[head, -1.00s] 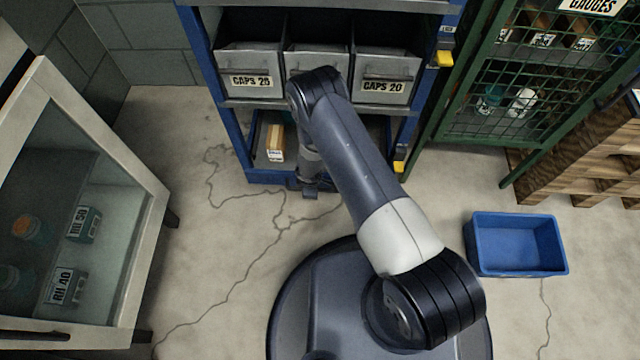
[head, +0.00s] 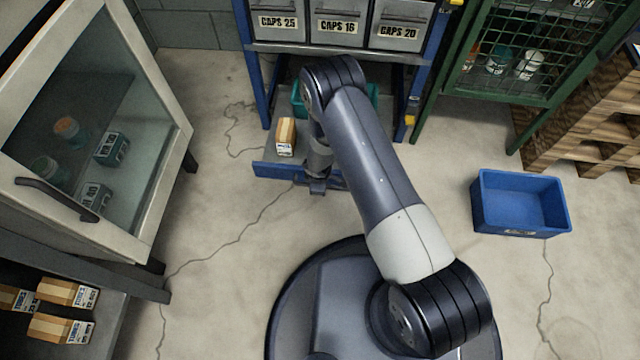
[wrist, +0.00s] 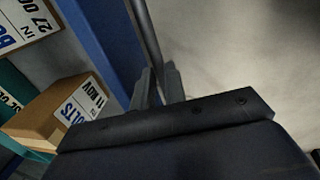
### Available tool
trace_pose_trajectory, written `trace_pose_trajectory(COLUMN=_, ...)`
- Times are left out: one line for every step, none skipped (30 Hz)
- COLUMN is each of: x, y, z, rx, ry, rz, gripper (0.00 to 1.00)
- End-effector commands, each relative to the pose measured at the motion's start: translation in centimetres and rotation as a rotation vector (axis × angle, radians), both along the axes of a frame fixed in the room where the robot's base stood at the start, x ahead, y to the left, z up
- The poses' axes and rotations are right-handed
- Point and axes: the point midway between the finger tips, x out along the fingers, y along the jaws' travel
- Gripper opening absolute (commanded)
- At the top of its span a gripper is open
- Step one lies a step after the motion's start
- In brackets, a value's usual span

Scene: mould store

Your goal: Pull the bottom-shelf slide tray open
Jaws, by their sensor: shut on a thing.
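The bottom-shelf slide tray (head: 270,171) has a blue front edge and stands out in front of the blue rack's posts, partly open. My gripper (head: 318,187) is at the middle of that front edge. In the wrist view, my gripper's fingers (wrist: 158,88) are shut on a thin grey bar handle (wrist: 147,30) along the outside of the tray's blue front (wrist: 103,40). A tan carton (head: 286,136) lies on the tray's left part and shows in the wrist view (wrist: 58,108). A teal bin (head: 298,100) sits further back, partly hidden by my arm.
Grey CAPS bins (head: 337,30) fill the shelf above. A glass-fronted cabinet (head: 165,85) stands at left, a green mesh cabinet (head: 510,55) at right. A blue crate (head: 480,215) lies on the floor at right, near wooden pallets (head: 590,125). Floor before the tray is clear up to my base.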

Motion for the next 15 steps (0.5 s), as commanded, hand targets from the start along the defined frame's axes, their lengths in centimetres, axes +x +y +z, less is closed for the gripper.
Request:
trace_pose_trajectory(x=0.01, y=-0.01, z=0.00, rx=0.000, ry=0.000, rz=0.000, gripper=0.00)
trace_pose_trajectory(x=0.01, y=-0.01, z=0.01, rx=0.000, ry=0.000, rz=0.000, gripper=0.00)
trace_pose_trajectory(x=0.01, y=-0.01, z=0.01, rx=0.000, ry=0.000, rz=0.000, gripper=0.00)
trace_pose_trajectory(x=0.01, y=-0.01, z=0.02, rx=0.000, ry=0.000, rz=0.000, gripper=0.00)
trace_pose_trajectory(x=0.01, y=-0.01, z=0.02, rx=0.000, ry=0.000, rz=0.000, gripper=0.00)
trace_pose_trajectory(x=0.00, y=-0.01, z=0.03, rx=0.000, ry=0.000, rz=0.000, gripper=0.00)
trace_pose_trajectory(x=0.00, y=-0.01, z=0.03, rx=0.000, ry=0.000, rz=0.000, gripper=0.00)
trace_pose_trajectory(x=0.00, y=-0.01, z=0.03, rx=0.000, ry=0.000, rz=0.000, gripper=0.00)
trace_pose_trajectory(x=0.00, y=-0.01, z=0.03, rx=0.000, ry=0.000, rz=0.000, gripper=0.00)
trace_pose_trajectory(x=0.00, y=-0.01, z=0.03, rx=0.000, ry=0.000, rz=0.000, gripper=0.00)
trace_pose_trajectory(x=0.00, y=-0.01, z=0.03, rx=0.000, ry=0.000, rz=0.000, gripper=0.00)
trace_pose_trajectory(x=0.00, y=-0.01, z=0.03, rx=0.000, ry=0.000, rz=0.000, gripper=0.13)
trace_pose_trajectory(x=0.00, y=-0.01, z=0.03, rx=0.000, ry=0.000, rz=0.000, gripper=0.16)
trace_pose_trajectory(x=0.00, y=-0.01, z=0.03, rx=0.000, ry=0.000, rz=0.000, gripper=0.18)
trace_pose_trajectory(x=0.00, y=-0.01, z=0.03, rx=0.000, ry=0.000, rz=0.000, gripper=0.21)
